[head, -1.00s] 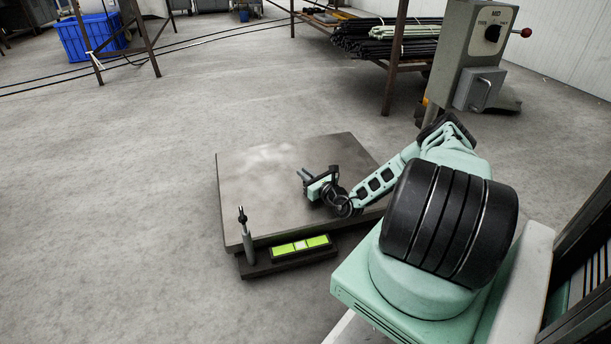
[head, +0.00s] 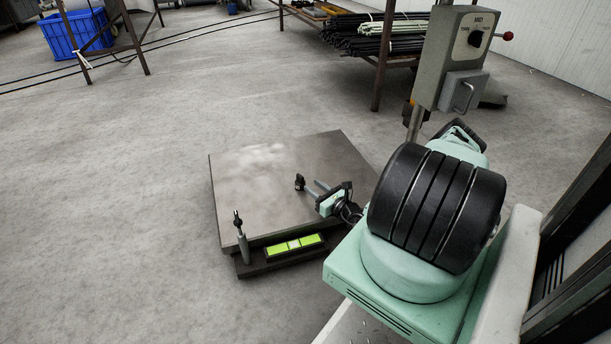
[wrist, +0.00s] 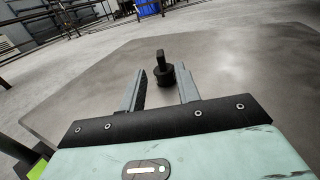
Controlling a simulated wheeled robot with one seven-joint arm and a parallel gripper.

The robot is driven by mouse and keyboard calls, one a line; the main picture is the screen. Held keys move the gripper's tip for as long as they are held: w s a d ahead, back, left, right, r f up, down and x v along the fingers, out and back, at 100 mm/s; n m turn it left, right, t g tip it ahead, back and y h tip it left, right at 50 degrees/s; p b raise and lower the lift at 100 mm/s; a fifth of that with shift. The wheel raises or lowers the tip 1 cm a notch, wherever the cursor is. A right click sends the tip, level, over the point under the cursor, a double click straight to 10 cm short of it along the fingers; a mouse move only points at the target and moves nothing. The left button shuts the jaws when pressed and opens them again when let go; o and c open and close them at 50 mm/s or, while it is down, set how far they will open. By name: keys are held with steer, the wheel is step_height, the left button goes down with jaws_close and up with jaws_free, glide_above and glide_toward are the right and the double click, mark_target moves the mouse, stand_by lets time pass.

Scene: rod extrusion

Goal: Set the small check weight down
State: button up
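The small check weight (head: 299,183) is a dark knobbed piece standing upright on the grey metal plate of the low platform (head: 250,190). In the wrist view the weight (wrist: 163,75) stands just beyond the fingertips, with its narrow knob up. My gripper (head: 316,188) is open and empty, low over the plate, to the right of the weight. In the wrist view its two fingers (wrist: 160,80) are spread apart, and the weight shows in the gap between them, apart from both.
A control box on a pole (head: 458,60) stands behind my arm. A rack with rods (head: 375,40) and a blue crate (head: 75,33) are farther back. The floor to the left is clear.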

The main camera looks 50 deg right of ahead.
steer(key=shift+s+a, duration=0.2)
steer(key=shift+s, duration=0.95)
steer(key=w+a+r+n+y, duration=0.4)
steer(key=shift+r+y, duration=0.25)
steer(key=shift+y, duration=0.15)
steer(key=a+r+n+g+y, duration=0.45)
steer(key=a+r+n, duration=0.2)
steer(key=a, duration=0.35)
steer(key=a+r+n+g+y, duration=0.4)
steer(key=a+r+n+g, duration=0.25)
steer(key=a, duration=0.35)
steer(key=a+r+n+g+y, duration=0.45)
steer(key=a+n, duration=0.25)
steer(key=a, duration=0.2)
steer(key=s+a+r+n+g+h, duration=0.1)
steer(key=s+a+r+n+h, duration=0.6)
steer(key=s+n, duration=0.3)
steer(key=s+a+r+n+g+h, duration=0.1)
steer(key=s+a+r+n+h, duration=0.6)
steer(key=s+n, duration=0.4)
steer(key=shift+s+r, duration=0.45)
steer(key=shift+s, duration=0.65)
